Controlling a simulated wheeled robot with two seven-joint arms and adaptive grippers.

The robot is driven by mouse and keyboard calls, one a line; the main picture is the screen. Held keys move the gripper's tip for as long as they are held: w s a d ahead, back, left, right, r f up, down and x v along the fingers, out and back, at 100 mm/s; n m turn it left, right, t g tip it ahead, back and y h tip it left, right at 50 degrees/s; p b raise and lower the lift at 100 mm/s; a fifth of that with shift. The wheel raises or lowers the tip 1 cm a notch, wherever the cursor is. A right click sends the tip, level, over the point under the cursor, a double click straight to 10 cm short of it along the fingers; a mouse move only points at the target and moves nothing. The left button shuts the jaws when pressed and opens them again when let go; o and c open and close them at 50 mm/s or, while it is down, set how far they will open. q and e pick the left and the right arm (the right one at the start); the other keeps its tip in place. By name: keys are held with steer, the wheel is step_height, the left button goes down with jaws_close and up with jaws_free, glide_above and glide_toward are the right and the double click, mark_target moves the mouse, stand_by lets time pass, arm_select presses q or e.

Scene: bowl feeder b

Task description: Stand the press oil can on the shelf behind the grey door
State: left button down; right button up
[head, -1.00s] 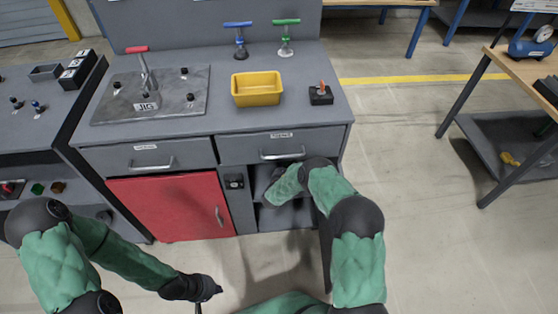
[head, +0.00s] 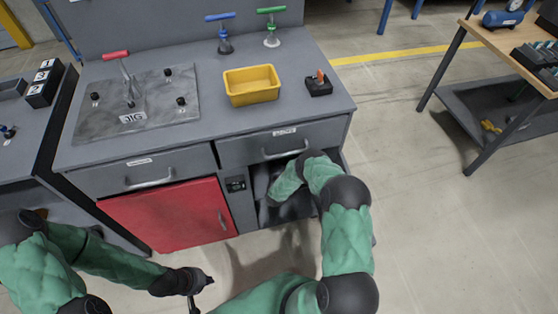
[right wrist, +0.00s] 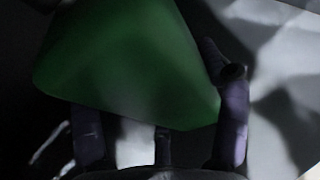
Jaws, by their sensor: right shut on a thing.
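The right arm reaches into the open compartment (head: 262,185) below the right drawer. In the head view its gripper and what it holds are hidden inside. In the right wrist view my right gripper (right wrist: 158,118) is shut on a green body, seemingly the oil can (right wrist: 120,60), which looks tilted in this view. The picture is too dark to tell whether the can touches the shelf. The grey door is mostly hidden behind my right arm. My left gripper (head: 201,290) is empty, its fingers apart, low in front of the red door (head: 170,218).
On the bench top are a yellow bin (head: 251,86), a black joystick box (head: 319,84), a jig plate (head: 135,105) and blue and green-handled clamps. A wooden table (head: 520,50) stands at the right. The floor between is clear.

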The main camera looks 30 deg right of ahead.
steer(key=shift+d, duration=0.1)
steer(key=o, duration=1.6)
steer(key=shift+f, duration=0.15)
